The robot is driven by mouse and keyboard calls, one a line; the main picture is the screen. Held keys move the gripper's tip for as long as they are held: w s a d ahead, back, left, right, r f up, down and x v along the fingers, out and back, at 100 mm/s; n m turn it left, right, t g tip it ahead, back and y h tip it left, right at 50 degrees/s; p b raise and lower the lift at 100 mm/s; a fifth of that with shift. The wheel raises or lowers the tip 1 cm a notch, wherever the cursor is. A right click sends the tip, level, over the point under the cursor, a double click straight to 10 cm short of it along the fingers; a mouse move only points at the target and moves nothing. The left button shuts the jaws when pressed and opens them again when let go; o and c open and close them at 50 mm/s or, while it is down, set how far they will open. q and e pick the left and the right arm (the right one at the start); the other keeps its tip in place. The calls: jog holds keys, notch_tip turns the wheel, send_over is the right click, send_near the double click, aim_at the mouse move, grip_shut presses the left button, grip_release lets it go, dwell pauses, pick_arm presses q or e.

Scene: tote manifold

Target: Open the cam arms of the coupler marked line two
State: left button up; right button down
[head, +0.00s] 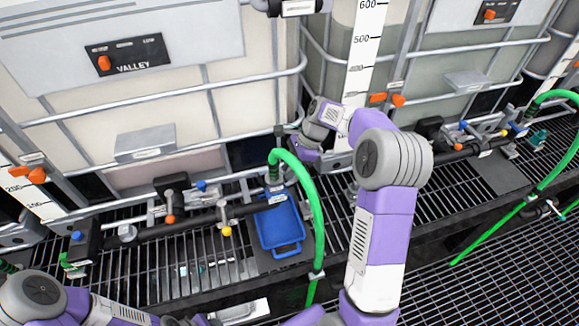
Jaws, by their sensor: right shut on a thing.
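A coupler (274,174) stands at the end of the dark pipe in the middle, with a green hose (309,190) arching from its top. The small white labels are too small to read, so I cannot confirm which one says line two. My right gripper (294,149) is beside the top of this coupler, close against the hose. It is shut on a small part there, seemingly a cam arm, which the gripper and hose mostly hide. My left arm comes in at the bottom left; its gripper is not in view.
A blue tray (281,224) sits on the grating below the coupler. A dark pipe with valves (172,191) runs left of it. Large totes (250,95) stand behind. Another green hose (545,185) and pipe lie at the right. The front grating (480,285) at the lower right is mostly clear.

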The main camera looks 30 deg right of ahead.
jog(key=shift+s+d+f+t+y, duration=0.15)
jog(key=shift+d+f+t+y, duration=0.4)
jog(key=shift+y, duration=1.3)
jog(key=shift+s+d+f+t+y, duration=0.1)
jog(key=shift+d+f+t+y, duration=0.45)
jog(key=shift+y, duration=1.35)
jog(key=shift+s+d+f+t+y, duration=0.25)
jog(key=shift+d+f+y, duration=0.4)
jog(key=shift+y, duration=1.2)
jog(key=shift+w+a, duration=0.1)
jog(key=shift+a, duration=0.05)
jog(key=c, duration=1)
grip_release()
jog(key=shift+f, duration=0.1)
jog(key=f+v, duration=0.1)
jog(key=v, duration=0.6)
jog(key=shift+d+r+b, duration=0.3)
jog(key=shift+r+b, duration=0.1)
jog(key=shift+r, duration=0.15)
